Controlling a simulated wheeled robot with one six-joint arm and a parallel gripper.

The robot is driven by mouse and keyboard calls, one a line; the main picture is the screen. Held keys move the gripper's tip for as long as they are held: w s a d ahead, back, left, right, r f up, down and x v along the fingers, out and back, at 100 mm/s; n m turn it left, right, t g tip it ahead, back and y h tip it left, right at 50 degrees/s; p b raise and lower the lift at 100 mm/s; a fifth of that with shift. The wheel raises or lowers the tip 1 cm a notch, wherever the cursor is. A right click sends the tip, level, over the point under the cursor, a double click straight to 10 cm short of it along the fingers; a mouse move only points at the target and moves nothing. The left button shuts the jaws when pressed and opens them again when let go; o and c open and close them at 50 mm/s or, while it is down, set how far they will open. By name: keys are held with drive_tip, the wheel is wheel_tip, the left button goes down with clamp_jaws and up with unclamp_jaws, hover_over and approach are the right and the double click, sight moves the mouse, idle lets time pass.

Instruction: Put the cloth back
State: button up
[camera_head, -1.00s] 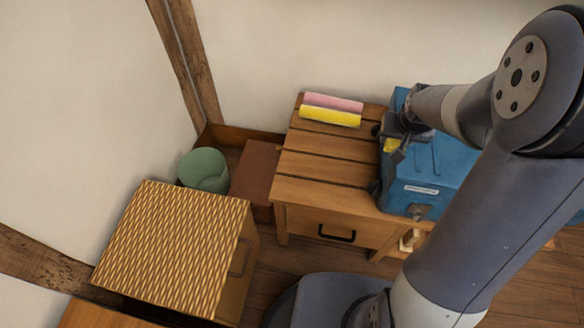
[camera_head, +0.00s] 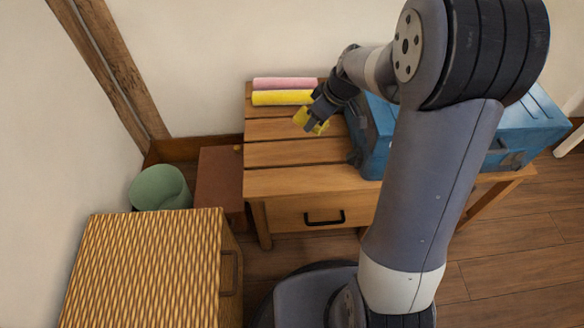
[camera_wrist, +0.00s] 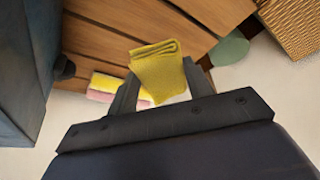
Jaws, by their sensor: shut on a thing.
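A folded yellow cloth (camera_wrist: 159,72) is held between the fingers of my gripper (camera_wrist: 160,92) in the wrist view. In the head view the cloth (camera_head: 303,117) hangs from my gripper (camera_head: 318,114) above the wooden slatted table (camera_head: 290,180), left of the blue box. A rolled yellow cloth (camera_head: 283,98) and a rolled pink cloth (camera_head: 284,83) lie side by side at the table's back left. The same yellow roll (camera_wrist: 105,82) and pink roll (camera_wrist: 100,96) show behind the gripper in the wrist view.
A blue box (camera_head: 520,120) stands on the table's right part, partly hidden by my arm. A brown box (camera_head: 221,180), a green bin (camera_head: 160,187) and a woven-topped cabinet (camera_head: 145,260) stand left. The table's left front top is clear.

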sight(317, 126)
drive_tip(key=a+f+n+g+b, duration=0.1)
drive_tip(key=f+n+b, duration=0.1)
drive_tip(key=f+b, duration=0.2)
drive_tip(key=a+f+n+g+b, duration=0.1)
drive_tip(key=a+f+n+b, duration=0.1)
drive_tip(key=f, duration=0.4)
drive_tip(key=w+a+f+n+g+y+b, duration=0.1)
drive_tip(key=f+n+b, duration=0.3)
drive_tip(key=f+b, duration=0.1)
drive_tip(key=shift+a+f+b, duration=0.15)
drive_tip(key=shift+a+b, duration=0.1)
drive_tip(key=shift+b, duration=0.05)
drive_tip(key=shift+f, duration=0.15)
drive_tip(key=o, duration=0.9)
drive_tip(key=shift+o, duration=0.2)
drive_tip(key=p+v, duration=0.4)
drive_tip(key=v, duration=0.8)
drive_tip(key=shift+d, duration=0.1)
